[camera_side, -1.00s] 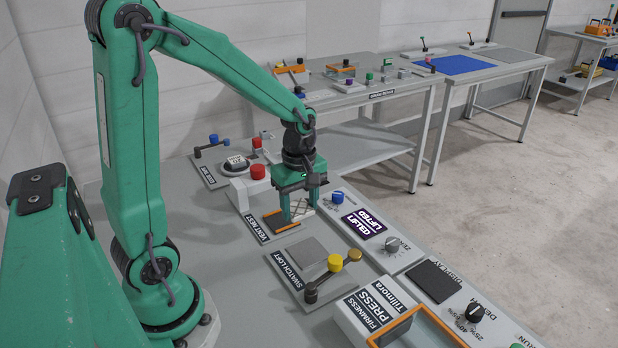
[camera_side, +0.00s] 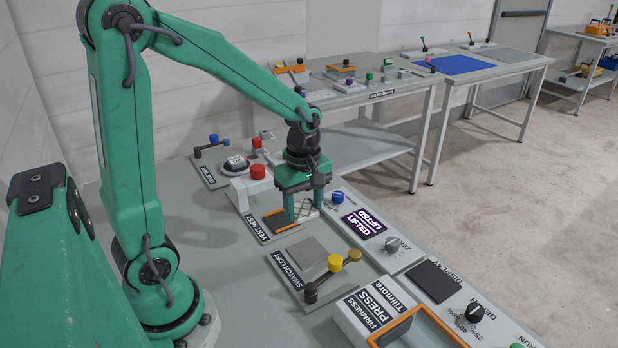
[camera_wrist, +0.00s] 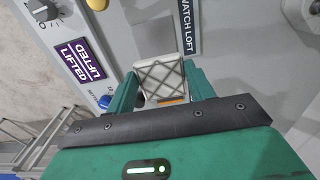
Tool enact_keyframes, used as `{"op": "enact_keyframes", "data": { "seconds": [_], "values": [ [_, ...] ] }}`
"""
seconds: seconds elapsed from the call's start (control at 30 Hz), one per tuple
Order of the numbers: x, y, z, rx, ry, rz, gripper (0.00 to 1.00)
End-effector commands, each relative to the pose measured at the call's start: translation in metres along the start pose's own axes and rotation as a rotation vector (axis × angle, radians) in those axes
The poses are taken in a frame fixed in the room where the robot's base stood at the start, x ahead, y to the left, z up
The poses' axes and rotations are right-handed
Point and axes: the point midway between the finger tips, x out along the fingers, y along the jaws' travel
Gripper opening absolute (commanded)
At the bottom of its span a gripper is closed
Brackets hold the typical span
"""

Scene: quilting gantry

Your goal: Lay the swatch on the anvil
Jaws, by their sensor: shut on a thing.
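My gripper (camera_side: 304,215) is shut on the swatch (camera_side: 304,209), a pale piece with crossed diagonal lines. In the wrist view the swatch (camera_wrist: 160,80) sits between my two green fingers. It is over or beside the vent nest (camera_side: 277,219), a dark pad with orange edges; the exact height is hard to tell. A bare grey square plate (camera_side: 307,257), perhaps the anvil, lies at the swatch loft station, nearer the camera than my gripper. Part of it shows at the top of the wrist view (camera_wrist: 153,27). No part carries the word anvil.
A yellow-knobbed lever (camera_side: 335,263) stands beside the grey plate. The firmness press (camera_side: 375,308) is at the front. A purple display (camera_side: 364,223) reads LIFTED, with a blue knob (camera_side: 337,197) near my gripper. A red button (camera_side: 258,172) is behind it.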

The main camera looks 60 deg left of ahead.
Motion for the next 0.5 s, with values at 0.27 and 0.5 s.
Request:
{"op": "enact_keyframes", "data": {
  "seconds": [0.27, 0.5],
  "values": [
    [-0.001, -0.005, 0.031, 0.006, 0.0, 0.001, 0.32],
    [-0.002, -0.018, 0.074, 0.009, 0.0, 0.0, 0.32]
  ]
}}
